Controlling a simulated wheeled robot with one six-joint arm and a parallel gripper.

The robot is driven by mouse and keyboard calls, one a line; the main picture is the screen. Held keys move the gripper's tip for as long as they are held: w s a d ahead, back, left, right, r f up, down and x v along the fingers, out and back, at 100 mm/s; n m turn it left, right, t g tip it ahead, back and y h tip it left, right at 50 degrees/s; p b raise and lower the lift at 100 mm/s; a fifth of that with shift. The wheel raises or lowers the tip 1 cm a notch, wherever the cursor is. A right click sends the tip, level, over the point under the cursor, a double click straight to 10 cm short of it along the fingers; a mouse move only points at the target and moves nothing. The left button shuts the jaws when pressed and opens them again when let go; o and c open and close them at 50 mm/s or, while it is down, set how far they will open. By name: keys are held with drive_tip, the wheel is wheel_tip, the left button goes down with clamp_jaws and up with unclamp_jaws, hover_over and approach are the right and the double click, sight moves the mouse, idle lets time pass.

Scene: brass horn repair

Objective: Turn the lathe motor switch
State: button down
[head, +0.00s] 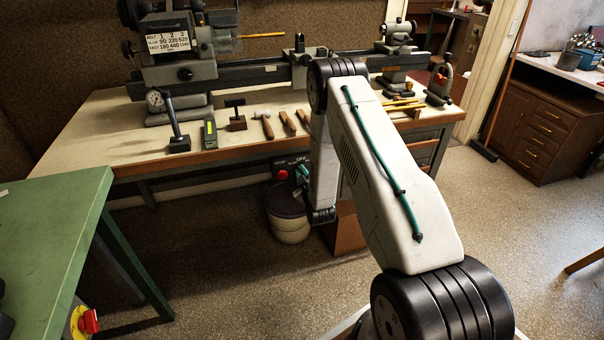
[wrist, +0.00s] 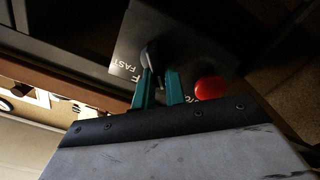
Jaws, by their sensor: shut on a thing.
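The lathe motor switch is a dark box under the front of the bench, with a red button and pale lettering. In the head view the switch box (head: 287,164) is partly hidden by my arm. In the wrist view its dark panel (wrist: 185,40) reads "FAST" beside a grey knob (wrist: 148,54). My gripper (wrist: 158,74) has its teal fingers at the panel, shut on the knob, left of the red button (wrist: 210,87). My gripper (head: 301,174) also shows small in the head view. The fingers hide part of the lettering, so the knob's setting is unclear.
The lathe (head: 180,60) stands on the wooden bench (head: 120,130) with hammers and gauges along its front. A lidded bucket (head: 290,222) stands on the floor below the switch. A green table (head: 45,230) is at the left. Open floor lies at the right.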

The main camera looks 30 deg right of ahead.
drive_tip(key=c, duration=1.4)
unclamp_jaws()
drive_tip(key=shift+c, duration=0.2)
drive_tip(key=v, duration=0.7)
drive_tip(key=shift+s+a, duration=0.2)
drive_tip(key=shift+s, duration=0.2)
